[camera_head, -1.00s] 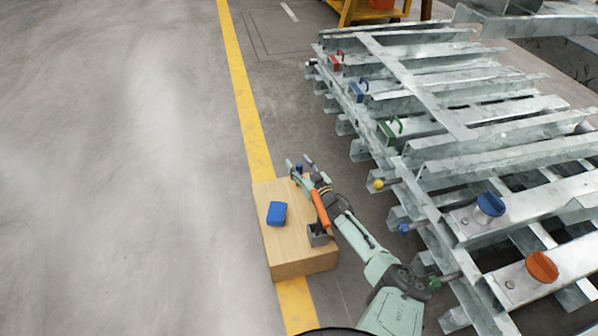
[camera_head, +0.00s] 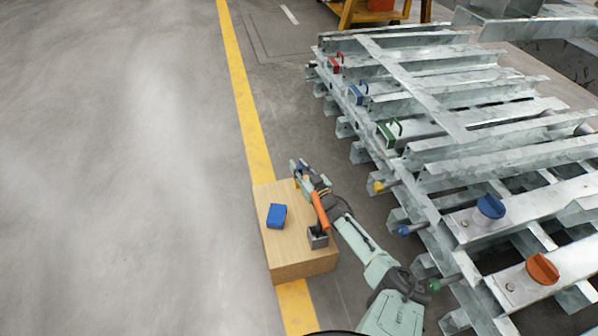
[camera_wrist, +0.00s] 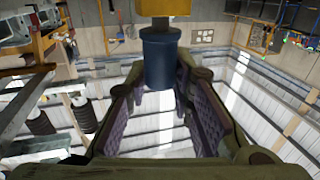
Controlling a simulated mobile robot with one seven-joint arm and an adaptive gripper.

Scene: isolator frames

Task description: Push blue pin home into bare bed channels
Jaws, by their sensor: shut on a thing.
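My gripper (camera_head: 302,166) is over the far end of a wooden box. It is shut on a blue pin. In the wrist view the blue pin (camera_wrist: 160,62) is a dark blue cylinder between the fingertips, with a yellow part at the picture's top edge; the purple finger pads (camera_wrist: 164,95) come up to it. In the head view the fingers hide most of the pin. The steel bed channels (camera_head: 520,205) lie right of the box, clear of my gripper. Another blue pin (camera_head: 404,230) shows at their near side, between a yellow pin (camera_head: 378,187) and a green pin (camera_head: 434,285).
The wooden box (camera_head: 285,252) carries a blue block (camera_head: 277,216) and a grey holder (camera_head: 317,239). Red (camera_head: 337,63), blue (camera_head: 359,93) and green (camera_head: 389,134) handles sit on the farther channels. Blue (camera_head: 490,206) and orange (camera_head: 542,268) knobs sit on nearer ones. Floor at left is clear.

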